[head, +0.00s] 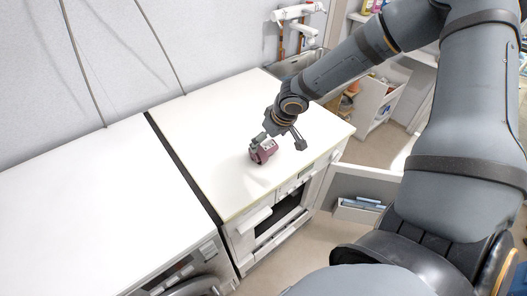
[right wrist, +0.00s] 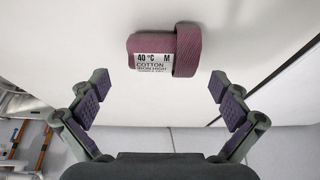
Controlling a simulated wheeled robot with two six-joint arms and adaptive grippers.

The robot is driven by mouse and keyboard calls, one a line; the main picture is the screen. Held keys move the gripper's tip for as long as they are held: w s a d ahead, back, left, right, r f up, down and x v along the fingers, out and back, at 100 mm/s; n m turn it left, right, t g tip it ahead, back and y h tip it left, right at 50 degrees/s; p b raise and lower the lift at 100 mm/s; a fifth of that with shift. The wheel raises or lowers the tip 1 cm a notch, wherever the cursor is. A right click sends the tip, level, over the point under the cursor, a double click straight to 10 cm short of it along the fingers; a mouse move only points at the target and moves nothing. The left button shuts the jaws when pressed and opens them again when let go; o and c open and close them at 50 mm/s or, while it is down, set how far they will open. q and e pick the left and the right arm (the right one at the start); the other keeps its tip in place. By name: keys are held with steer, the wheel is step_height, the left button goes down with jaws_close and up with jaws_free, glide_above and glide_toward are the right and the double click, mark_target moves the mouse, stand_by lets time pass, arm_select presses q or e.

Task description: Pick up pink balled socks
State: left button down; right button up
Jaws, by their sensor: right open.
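The pink balled socks (head: 263,151) lie on the white top of the right-hand appliance, near its middle. In the right wrist view the pink balled socks (right wrist: 165,50) are a mauve-pink roll with a white label reading 40 °C, M, COTTON. My right gripper (head: 279,142) is right at the socks in the head view. In the right wrist view the fingers of my right gripper (right wrist: 158,88) are spread wide and empty, with the socks ahead of the gap between the fingertips, not gripped. My left gripper is not in view.
A second white appliance top (head: 95,205) stands to the left, with a dark gap (head: 185,165) between the two. An oven-like front (head: 285,215) faces the floor side. A sink (head: 297,63) and tap are behind. An open door (head: 362,185) juts out at right. The tops are otherwise clear.

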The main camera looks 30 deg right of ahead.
mark_target(266, 146)
step_height(266, 146, down, 2)
steer(key=shift+a+f+b, duration=0.1)
steer(key=shift+b, duration=0.2)
steer(key=x, duration=0.2)
steer(key=shift+w+a+f, duration=0.15)
steer(key=shift+w, duration=0.15)
steer(key=shift+w+f, duration=0.15)
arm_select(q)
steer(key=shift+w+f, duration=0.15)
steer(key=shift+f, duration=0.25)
arm_select(e)
steer(key=shift+c, duration=0.8)
steer(key=c, duration=0.9)
